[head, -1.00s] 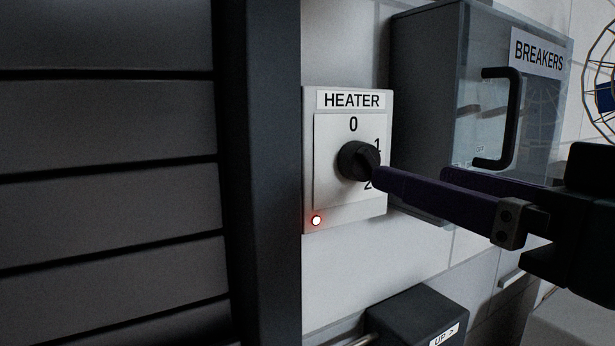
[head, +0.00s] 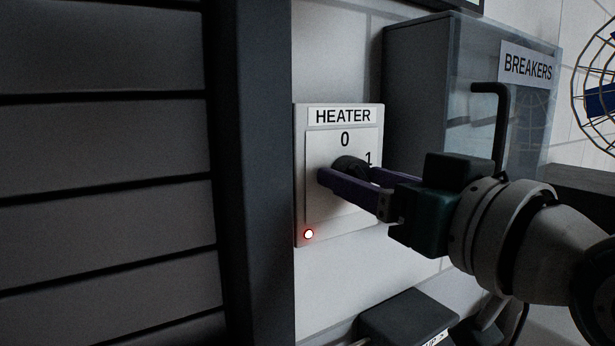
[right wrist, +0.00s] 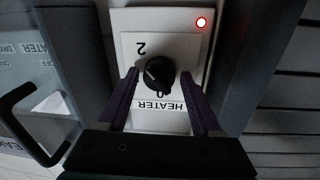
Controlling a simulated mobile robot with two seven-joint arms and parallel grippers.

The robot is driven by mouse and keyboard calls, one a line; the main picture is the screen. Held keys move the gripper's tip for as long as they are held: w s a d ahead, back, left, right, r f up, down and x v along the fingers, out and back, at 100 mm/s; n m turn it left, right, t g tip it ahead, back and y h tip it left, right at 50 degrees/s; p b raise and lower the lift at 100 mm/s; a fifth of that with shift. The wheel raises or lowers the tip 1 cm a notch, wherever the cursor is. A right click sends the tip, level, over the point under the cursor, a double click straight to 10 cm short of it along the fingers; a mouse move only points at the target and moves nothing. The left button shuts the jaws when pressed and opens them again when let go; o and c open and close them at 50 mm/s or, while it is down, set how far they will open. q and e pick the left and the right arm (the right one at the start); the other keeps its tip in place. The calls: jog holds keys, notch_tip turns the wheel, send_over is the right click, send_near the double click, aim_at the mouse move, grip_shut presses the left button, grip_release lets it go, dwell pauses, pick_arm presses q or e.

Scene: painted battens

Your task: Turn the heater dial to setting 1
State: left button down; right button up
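The heater dial (head: 347,163) is a round black knob on a white panel (head: 314,212) labelled HEATER. The 0 is above the knob and the 1 to its upper right; the 2 is hidden in the head view. My right gripper (head: 348,174) has its two purple fingers apart, one on each side of the knob. The right wrist view shows the dial (right wrist: 158,74) upside down between the open fingers (right wrist: 160,72), with a small gap on each side. There the 2 shows and the 1 is hidden. My left gripper is not in view.
A red light (head: 309,234) glows at the panel's lower left. A grey BREAKERS box (head: 420,85) with a black handle (head: 503,125) stands close to the right. A dark slatted surface (head: 105,150) fills the left. A dark box (head: 405,315) is below.

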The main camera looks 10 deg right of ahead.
grip_shut()
dwell(0.3)
jog(key=shift+n, duration=0.3)
jog(key=n+y+p, duration=0.1)
jog(key=n, duration=1.2)
jog(key=shift+f+n+p, duration=0.15)
jog(key=shift+n+p, duration=0.15)
jog(key=shift+p, duration=0.1)
jog(key=shift+n, duration=0.3)
